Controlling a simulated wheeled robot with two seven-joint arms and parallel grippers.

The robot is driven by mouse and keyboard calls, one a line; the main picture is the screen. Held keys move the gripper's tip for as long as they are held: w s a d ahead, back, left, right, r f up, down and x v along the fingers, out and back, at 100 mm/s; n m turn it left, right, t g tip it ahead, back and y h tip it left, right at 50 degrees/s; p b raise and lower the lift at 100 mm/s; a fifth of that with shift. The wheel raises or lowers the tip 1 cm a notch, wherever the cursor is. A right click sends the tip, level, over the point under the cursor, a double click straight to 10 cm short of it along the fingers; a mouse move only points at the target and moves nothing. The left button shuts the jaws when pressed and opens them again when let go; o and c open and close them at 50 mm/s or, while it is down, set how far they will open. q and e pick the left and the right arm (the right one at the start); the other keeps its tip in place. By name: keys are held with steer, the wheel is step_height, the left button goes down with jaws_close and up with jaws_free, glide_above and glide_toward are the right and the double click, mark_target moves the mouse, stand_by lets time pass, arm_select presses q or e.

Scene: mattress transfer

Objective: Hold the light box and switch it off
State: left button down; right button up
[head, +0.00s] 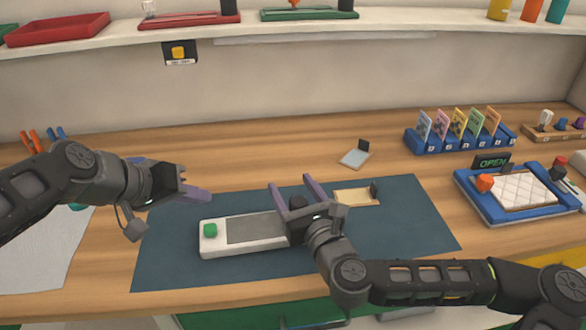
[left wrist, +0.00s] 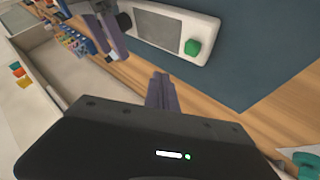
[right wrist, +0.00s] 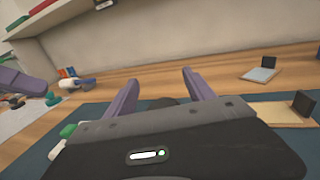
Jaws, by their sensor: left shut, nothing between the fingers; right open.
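The light box (head: 215,242) is a long white box with a dark grey panel (head: 255,229) and a green button (head: 210,230) at its left end. It lies flat on the blue mat. In the left wrist view the box (left wrist: 150,8) shows with its green button (left wrist: 192,47). My left gripper (head: 197,191) is shut and empty, above and behind the box's left end, apart from the button. My right gripper (head: 292,186) is open at the box's right end and hides part of it. In the right wrist view its fingers (right wrist: 160,80) are apart; I cannot tell whether they touch the box.
The blue mat (head: 400,225) has free room to the right. A blue card rack (head: 455,140) and a blue-framed tray (head: 465,190) stand at the right.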

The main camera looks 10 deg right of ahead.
step_height(320, 180, up, 7)
steer(key=shift+r, duration=0.15)
arm_select(q)
steer(key=shift+r, duration=0.1)
arm_select(e)
steer(key=shift+a, duration=0.1)
